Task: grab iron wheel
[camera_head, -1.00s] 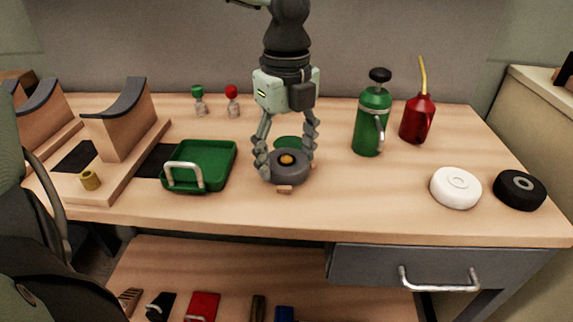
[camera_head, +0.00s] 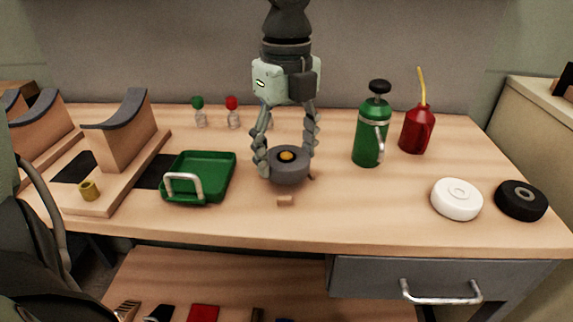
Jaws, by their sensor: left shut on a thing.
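The iron wheel (camera_head: 288,169) is a thick dark grey disc with an orange-yellow hub, in the middle of the bench. My left gripper (camera_head: 287,158) comes down from above and is shut on the wheel, one finger on each side of it. The wheel appears raised slightly off the bench top. My right gripper is not in view.
Left of the wheel are a green tray (camera_head: 205,170) and a wooden cradle (camera_head: 122,140). Right are a green sprayer (camera_head: 370,135), a red oil can (camera_head: 416,132), a white wheel (camera_head: 457,199) and a black wheel (camera_head: 520,201). The bench's front middle is mostly clear.

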